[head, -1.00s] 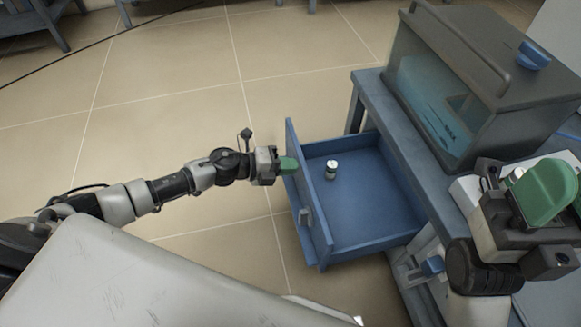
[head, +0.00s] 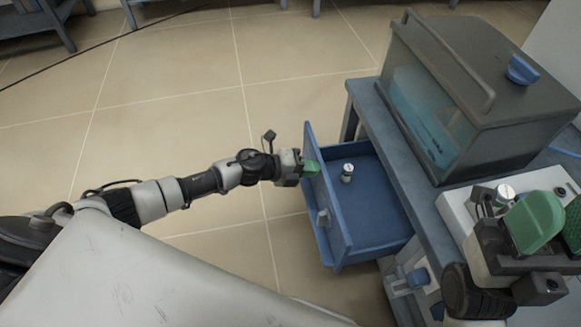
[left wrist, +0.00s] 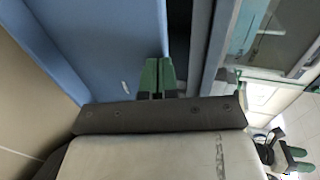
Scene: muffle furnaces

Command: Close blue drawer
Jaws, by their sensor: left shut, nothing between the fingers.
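The blue drawer (head: 380,215) is partly pulled out of the blue-grey table, toward the left in the head view. Its front panel (head: 340,232) has a small grey handle (head: 323,218). My left gripper (head: 311,167) is shut and empty. Its green fingertips are at the outer face of the front panel, beyond the handle; they appear to touch it. In the left wrist view, the shut green fingers (left wrist: 158,76) are against a blue surface. My right gripper (head: 555,222) is over the table at the right, its green fingers apart with nothing seen between them.
A small white-and-dark cylinder (head: 347,172) stands inside the drawer. A dark glass-fronted box (head: 485,95) with a blue knob stands on the table (head: 362,95). A white device (head: 460,215) is near my right gripper. The tiled floor left of the drawer is clear.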

